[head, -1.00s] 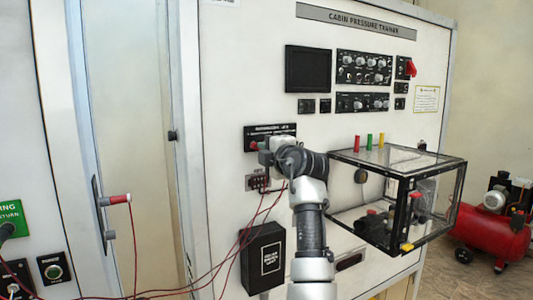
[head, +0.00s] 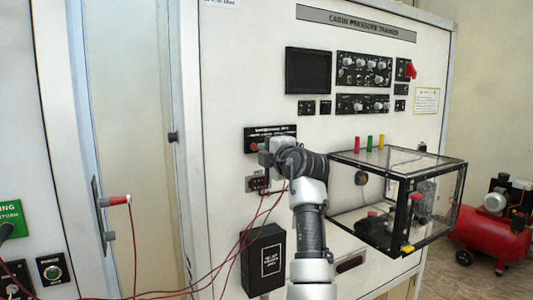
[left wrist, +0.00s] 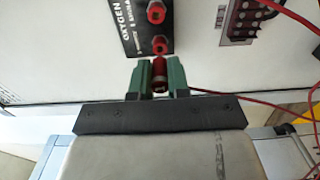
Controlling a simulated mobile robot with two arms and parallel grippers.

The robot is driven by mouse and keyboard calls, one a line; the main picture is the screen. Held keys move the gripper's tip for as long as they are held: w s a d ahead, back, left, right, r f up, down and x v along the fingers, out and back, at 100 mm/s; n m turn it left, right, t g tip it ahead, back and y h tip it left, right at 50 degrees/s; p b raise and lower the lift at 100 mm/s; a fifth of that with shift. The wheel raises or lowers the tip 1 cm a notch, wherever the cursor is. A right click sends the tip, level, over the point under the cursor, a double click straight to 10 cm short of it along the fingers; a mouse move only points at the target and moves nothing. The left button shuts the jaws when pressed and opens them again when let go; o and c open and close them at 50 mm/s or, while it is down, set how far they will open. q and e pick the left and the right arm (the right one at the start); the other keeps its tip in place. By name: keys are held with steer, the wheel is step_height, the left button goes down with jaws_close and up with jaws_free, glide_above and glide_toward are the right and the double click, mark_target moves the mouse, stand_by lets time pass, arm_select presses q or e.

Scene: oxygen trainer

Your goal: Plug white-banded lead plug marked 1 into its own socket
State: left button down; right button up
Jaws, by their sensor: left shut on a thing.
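My left gripper (left wrist: 160,76) is shut on a red lead plug (left wrist: 160,75) between its green fingers. The plug points at the lower red socket (left wrist: 160,45) of a black panel marked OXYGEN; its front end is at or very near the socket, and I cannot tell whether it is in. A second red socket (left wrist: 156,12) sits above. No white band or number on the plug can be made out. My right gripper is not in view.
Red leads (head: 238,243) hang from a small connector block (head: 257,184) just below the gripper, also in the left wrist view (left wrist: 250,18). A clear box (head: 385,205) juts out at the right. A black box (head: 263,262) is mounted lower down. A door handle (head: 99,205) is at left.

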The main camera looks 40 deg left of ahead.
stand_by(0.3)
arm_select(q)
steer(key=shift+x, duration=1.3)
stand_by(0.4)
steer(key=c, duration=1)
jaws_free()
steer(key=shift+a, duration=0.1)
steer(key=shift+d+f, duration=0.1)
steer(key=shift+d, duration=0.25)
steer(key=b+v, duration=0.4)
steer(key=v, duration=0.6)
steer(key=shift+s+d, duration=0.1)
steer(key=shift+s, duration=0.05)
